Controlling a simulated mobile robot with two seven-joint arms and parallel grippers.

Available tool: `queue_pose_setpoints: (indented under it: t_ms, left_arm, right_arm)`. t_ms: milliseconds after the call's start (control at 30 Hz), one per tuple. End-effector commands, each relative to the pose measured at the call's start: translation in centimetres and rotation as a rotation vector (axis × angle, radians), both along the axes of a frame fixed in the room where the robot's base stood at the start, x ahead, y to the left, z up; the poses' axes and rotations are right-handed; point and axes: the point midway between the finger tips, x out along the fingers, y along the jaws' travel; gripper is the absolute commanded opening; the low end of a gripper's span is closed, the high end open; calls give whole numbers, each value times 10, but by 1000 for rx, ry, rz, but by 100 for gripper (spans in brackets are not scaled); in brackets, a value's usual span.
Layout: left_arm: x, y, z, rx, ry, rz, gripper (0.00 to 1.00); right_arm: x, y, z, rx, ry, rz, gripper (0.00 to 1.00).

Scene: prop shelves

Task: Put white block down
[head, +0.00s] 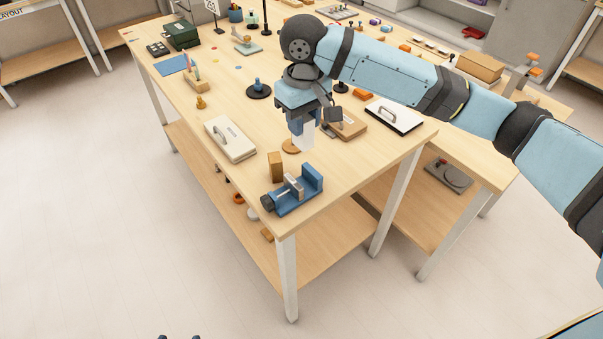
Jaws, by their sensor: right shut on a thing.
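My right gripper (303,127) points down over the wooden table (345,165) and is shut on a white block (304,141). The block hangs upright between the blue fingers, which hide its upper part. Its lower end is beside or over a round wooden disc (290,147); I cannot tell whether it touches the disc or the table. Two dark blue tips (180,337) at the bottom edge seem to be my left gripper, almost wholly cut off.
A white handled box (230,139), a wooden block (275,166) and a blue vise (299,190) stand near the front. A brown handled block (347,125) and a white handled plate (395,117) lie to the right. Some bare tabletop lies between them.

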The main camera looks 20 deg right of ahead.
Motion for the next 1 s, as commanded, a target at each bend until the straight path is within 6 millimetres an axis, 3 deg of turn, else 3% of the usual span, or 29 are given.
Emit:
queue_pose_setpoints:
  t_ms: [100, 300, 567, 800, 1000]
  left_arm:
    - [0, 0, -2, -1, 1, 1, 68]
    - [1, 0, -3, -3, 3, 2, 68]
    - [1, 1, -4, -2, 3, 4, 68]
    - [1, 1, -5, -3, 4, 5, 68]
    - [1, 1, -4, -4, 3, 5, 68]
  right_arm:
    - [0, 0, -34, -1, 3, 0, 1]
    - [0, 0, -79, -1, 2, 0, 1]
    - [0, 0, -101, 0, -1, 1, 1]
    - [0, 0, -135, 0, 1, 1, 1]
    - [0, 0, -139, 0, -1, 2, 1]
